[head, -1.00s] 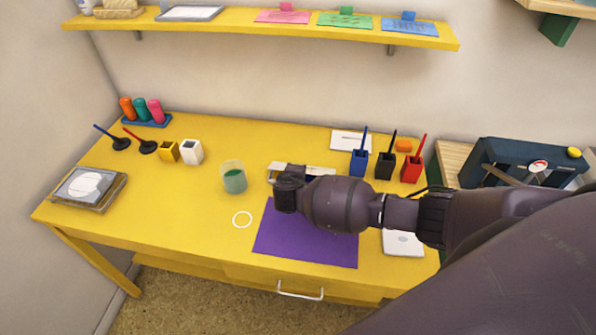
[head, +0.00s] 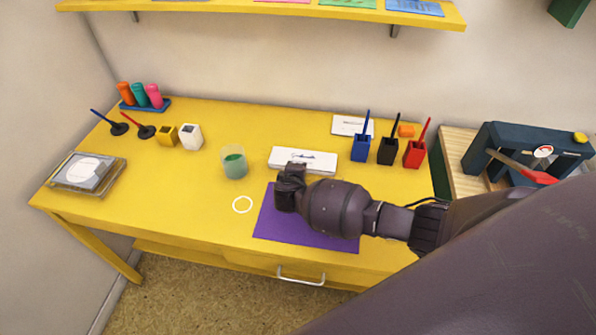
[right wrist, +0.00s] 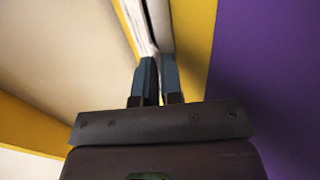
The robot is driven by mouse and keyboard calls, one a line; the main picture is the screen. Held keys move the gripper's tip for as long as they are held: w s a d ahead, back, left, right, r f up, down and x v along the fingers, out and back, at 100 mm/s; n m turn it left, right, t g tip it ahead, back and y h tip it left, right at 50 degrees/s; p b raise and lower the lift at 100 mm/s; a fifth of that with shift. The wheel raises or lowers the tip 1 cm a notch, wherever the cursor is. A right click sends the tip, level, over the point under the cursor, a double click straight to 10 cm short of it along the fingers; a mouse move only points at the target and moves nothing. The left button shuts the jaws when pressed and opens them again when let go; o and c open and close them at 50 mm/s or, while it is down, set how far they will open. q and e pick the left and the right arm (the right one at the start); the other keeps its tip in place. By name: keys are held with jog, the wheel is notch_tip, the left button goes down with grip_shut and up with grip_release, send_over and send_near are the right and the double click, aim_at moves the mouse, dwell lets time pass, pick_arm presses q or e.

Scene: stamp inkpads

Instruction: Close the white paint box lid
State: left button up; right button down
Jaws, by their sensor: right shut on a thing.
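The white paint box (head: 290,164) lies on the yellow table behind the purple mat. Its white lid (head: 318,157) shows as a pale top with dark script and looks flat over the box; any small gap at its front edge is too small to tell. My right gripper (head: 288,176) is at the box's front edge, above the mat. In the right wrist view its two fingers (right wrist: 159,68) are close together on the pale edge of the lid (right wrist: 136,28). My left gripper is not in view.
The purple mat (head: 275,228) lies under my right arm. A green-tinted cup (head: 234,163) stands left of the box. Blue (head: 361,152), black (head: 387,151) and red (head: 414,154) holders stand to the right. The table's left front is mostly clear.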

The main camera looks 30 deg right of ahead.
jog(key=shift+s+f, duration=0.1)
jog(key=c, duration=1.3)
grip_release()
jog(key=shift+s+a+r, duration=0.3)
jog(key=shift+s+r, duration=0.05)
jog(key=p+v, duration=0.1)
jog(key=v, duration=0.7)
jog(key=shift+r+p, duration=0.1)
jog(key=shift+p, duration=0.2)
jog(key=shift+v, duration=0.75)
